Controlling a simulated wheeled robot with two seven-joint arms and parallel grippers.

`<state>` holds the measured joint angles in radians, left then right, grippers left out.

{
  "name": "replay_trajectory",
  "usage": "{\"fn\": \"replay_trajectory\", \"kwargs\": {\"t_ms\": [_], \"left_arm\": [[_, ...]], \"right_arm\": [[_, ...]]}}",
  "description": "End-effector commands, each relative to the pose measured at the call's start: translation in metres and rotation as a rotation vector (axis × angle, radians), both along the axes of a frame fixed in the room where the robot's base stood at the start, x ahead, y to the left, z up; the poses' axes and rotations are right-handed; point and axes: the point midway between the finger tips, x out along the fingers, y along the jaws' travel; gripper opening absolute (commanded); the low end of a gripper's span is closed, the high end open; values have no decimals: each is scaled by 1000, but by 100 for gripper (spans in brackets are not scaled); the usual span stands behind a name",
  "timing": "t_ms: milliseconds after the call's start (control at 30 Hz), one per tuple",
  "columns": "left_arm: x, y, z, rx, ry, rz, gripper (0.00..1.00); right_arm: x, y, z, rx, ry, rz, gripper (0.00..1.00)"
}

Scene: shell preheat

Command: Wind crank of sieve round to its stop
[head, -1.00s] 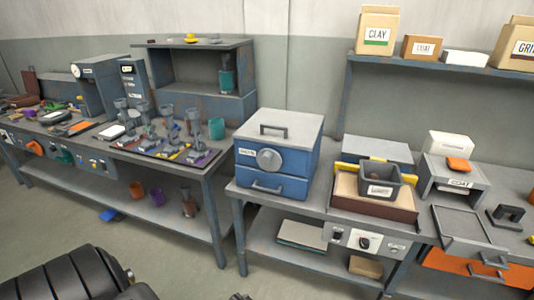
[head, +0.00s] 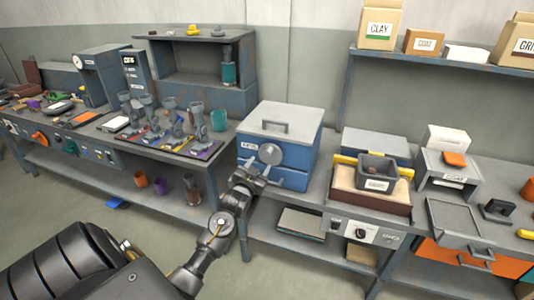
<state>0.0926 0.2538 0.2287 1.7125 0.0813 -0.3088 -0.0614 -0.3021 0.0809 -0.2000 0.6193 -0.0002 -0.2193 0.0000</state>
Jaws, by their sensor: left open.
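A blue box with a grey lid (head: 285,120) stands at the left end of the right-hand bench in the head view; I take it to be the sieve, but its small front label is not clearly legible. A round grey disc (head: 270,153), seemingly its crank, sits on the front face. My left gripper (head: 258,172) is open and empty just in front of the box, slightly below and left of the disc. I cannot tell whether it touches the box. It hides part of the lower drawer. My right gripper is not in view.
A grey bin (head: 377,176) in a sand-filled tray (head: 342,190) stands right of the box. The left bench (head: 215,150) carries tools and cups. A shelf (head: 440,62) with cartons hangs above. Floor is clear between my arm and the left bench.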

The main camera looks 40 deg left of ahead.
Motion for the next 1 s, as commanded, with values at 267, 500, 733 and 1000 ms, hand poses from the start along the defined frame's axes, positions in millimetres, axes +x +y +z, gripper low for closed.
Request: {"fn": "replay_trajectory", "kwargs": {"t_ms": [267, 500, 733, 1000], "left_arm": [[51, 17, 2, -1, 0, 0, 50], [75, 26, 0, 0, 1, -1, 50], [81, 28, 0, 0, 0, -1, 50], [80, 28, 0, 0, 0, -1, 36]], "right_arm": [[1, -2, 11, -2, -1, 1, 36], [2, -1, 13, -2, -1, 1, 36], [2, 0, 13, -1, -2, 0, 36], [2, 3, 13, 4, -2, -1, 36]]}}
